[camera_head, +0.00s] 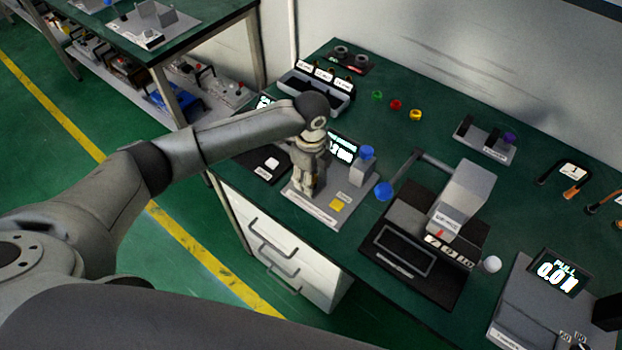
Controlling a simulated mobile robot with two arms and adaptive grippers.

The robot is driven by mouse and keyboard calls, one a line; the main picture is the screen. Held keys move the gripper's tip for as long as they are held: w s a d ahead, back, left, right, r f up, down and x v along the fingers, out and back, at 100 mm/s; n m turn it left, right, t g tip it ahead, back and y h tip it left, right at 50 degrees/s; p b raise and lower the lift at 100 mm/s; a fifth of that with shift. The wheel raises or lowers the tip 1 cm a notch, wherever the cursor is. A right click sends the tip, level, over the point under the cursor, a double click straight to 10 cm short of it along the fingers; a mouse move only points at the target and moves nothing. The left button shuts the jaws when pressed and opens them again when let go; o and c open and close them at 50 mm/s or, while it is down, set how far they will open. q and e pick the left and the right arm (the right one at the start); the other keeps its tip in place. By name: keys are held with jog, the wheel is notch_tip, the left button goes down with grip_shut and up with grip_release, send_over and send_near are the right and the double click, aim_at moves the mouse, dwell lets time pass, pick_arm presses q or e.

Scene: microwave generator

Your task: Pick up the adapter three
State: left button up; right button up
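My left arm reaches in from the left, and my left gripper (307,188) points down over a light grey plate (346,212) on the green table. Its fingers are small and partly merged with the plate behind, so I cannot tell whether they are open or hold anything. A rack (317,88) with three white-labelled slots stands behind my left wrist; the labels are too small to read. Green (377,95), red (396,104) and yellow (415,115) round pieces lie right of the rack. I cannot tell which thing is adapter three. My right gripper is not in view.
A grey block with a blue top (365,166) stands on the plate's right. A black-based press (415,240) with a blue-knobbed lever stands further right, then a pull tester (535,300). Hooked tools (572,182) lie at right. Bare green table lies behind the press.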

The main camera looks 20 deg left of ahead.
pick_arm(q)
grip_shut()
jog(key=shift+r, duration=0.1)
